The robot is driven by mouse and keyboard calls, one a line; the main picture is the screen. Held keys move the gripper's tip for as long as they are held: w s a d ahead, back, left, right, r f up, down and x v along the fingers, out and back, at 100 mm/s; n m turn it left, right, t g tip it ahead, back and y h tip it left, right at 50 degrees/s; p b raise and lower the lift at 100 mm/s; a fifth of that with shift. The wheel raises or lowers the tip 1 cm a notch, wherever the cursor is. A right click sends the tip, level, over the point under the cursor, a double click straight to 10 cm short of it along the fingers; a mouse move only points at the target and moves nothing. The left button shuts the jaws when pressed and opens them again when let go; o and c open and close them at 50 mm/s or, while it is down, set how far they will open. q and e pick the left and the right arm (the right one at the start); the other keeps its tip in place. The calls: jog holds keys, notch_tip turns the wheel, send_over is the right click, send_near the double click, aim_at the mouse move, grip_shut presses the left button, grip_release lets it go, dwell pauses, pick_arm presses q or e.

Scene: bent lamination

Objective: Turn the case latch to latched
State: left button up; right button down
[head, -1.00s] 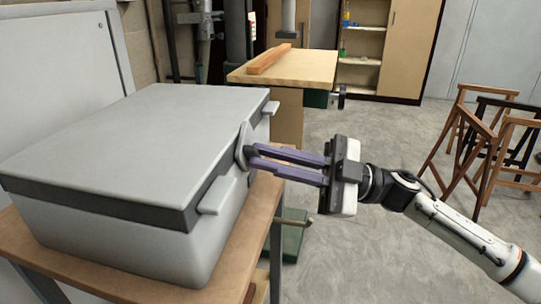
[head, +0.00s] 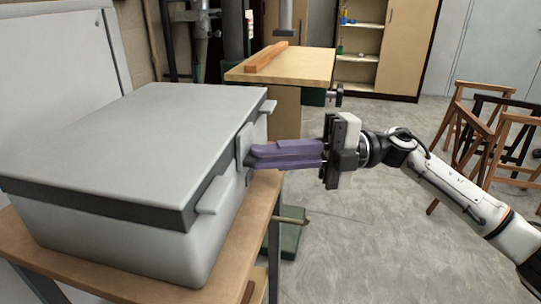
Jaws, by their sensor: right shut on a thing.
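The grey case (head: 130,130) with a dark band under its lid sits closed on a wooden bench at the left. Its latch (head: 244,139) is a grey plate on the front face, between two grey side tabs. My right gripper (head: 250,157) comes in from the right with its purple fingers close together, shut on the latch. The fingertips hide part of the latch, so its exact angle is hard to see. The plate looks roughly upright against the case. My left gripper is not in view.
The wooden bench (head: 243,228) has a narrow strip of bare top in front of the case. A drill-press table (head: 290,68) with a wooden bar stands behind. The floor between is clear.

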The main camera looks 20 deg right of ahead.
jog(key=shift+w+d+n, duration=0.1)
jog(key=shift+n, duration=0.5)
jog(key=c, duration=1.8)
grip_release()
jog(key=shift+c, duration=0.2)
jog(key=s+d, duration=0.1)
jog(key=d, duration=0.9)
jog(key=shift+s, duration=0.35)
